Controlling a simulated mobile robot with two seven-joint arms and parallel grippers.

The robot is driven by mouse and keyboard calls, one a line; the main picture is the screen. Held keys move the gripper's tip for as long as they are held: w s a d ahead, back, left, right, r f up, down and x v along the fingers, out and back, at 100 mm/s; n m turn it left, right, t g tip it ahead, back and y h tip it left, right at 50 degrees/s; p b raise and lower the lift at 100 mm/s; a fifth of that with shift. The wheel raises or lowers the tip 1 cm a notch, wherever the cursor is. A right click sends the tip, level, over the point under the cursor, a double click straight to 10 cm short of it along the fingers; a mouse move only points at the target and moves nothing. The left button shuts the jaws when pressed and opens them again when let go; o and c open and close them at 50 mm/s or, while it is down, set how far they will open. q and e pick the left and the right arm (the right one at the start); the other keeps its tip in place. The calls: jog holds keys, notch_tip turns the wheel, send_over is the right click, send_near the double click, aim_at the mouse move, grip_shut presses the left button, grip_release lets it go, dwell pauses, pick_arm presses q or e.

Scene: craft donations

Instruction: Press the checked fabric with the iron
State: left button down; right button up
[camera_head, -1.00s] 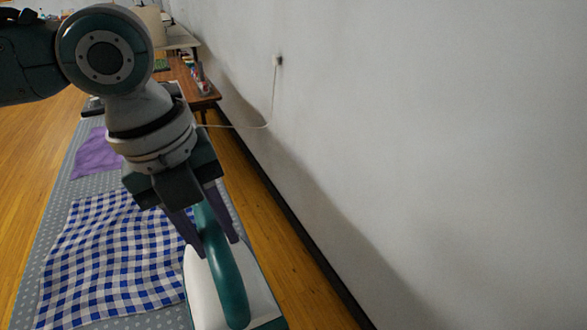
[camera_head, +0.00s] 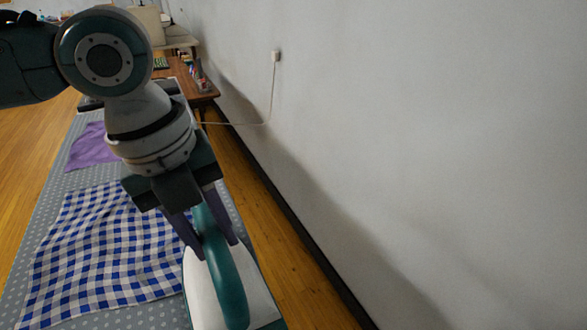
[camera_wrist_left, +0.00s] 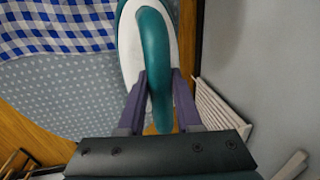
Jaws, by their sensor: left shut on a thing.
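The iron (camera_head: 203,290) is white with a teal handle, at the lower middle of the head view. My left gripper (camera_head: 211,250) is shut on the iron's handle. The left wrist view also shows the iron (camera_wrist_left: 130,45) with its handle between the two fingers of my left gripper (camera_wrist_left: 160,100). The blue and white checked fabric (camera_head: 105,255) lies slightly wavy on the board, left of the iron. It also shows at the top left of the left wrist view (camera_wrist_left: 55,25). The iron is beside the fabric, not over it. My right gripper is out of view.
The grey dotted ironing board (camera_head: 60,178) runs away from me along the wall. A purple cloth (camera_head: 92,150) lies at its far part. A brown table (camera_head: 190,80) stands beyond. A white cord (camera_head: 240,125) leads to a wall socket (camera_head: 276,57). A white radiator (camera_wrist_left: 220,108) shows right of the iron.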

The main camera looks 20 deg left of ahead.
pick_arm(q)
jog(key=shift+w+a+b, duration=0.3)
jog(key=shift+w+a, duration=0.65)
jog(key=shift+a, duration=0.1)
jog(key=shift+w+a+b, duration=0.95)
jog(key=shift+w+a, duration=0.6)
jog(key=shift+a, duration=0.25)
jog(key=shift+w+a+b, duration=0.85)
jog(key=shift+w+a, duration=0.15)
jog(key=shift+a, duration=0.15)
jog(key=w+a+b, duration=0.1)
jog(key=a+b, duration=0.1)
jog(key=w+a+b, duration=0.1)
jog(key=w, duration=0.1)
jog(key=shift+a+b, duration=0.4)
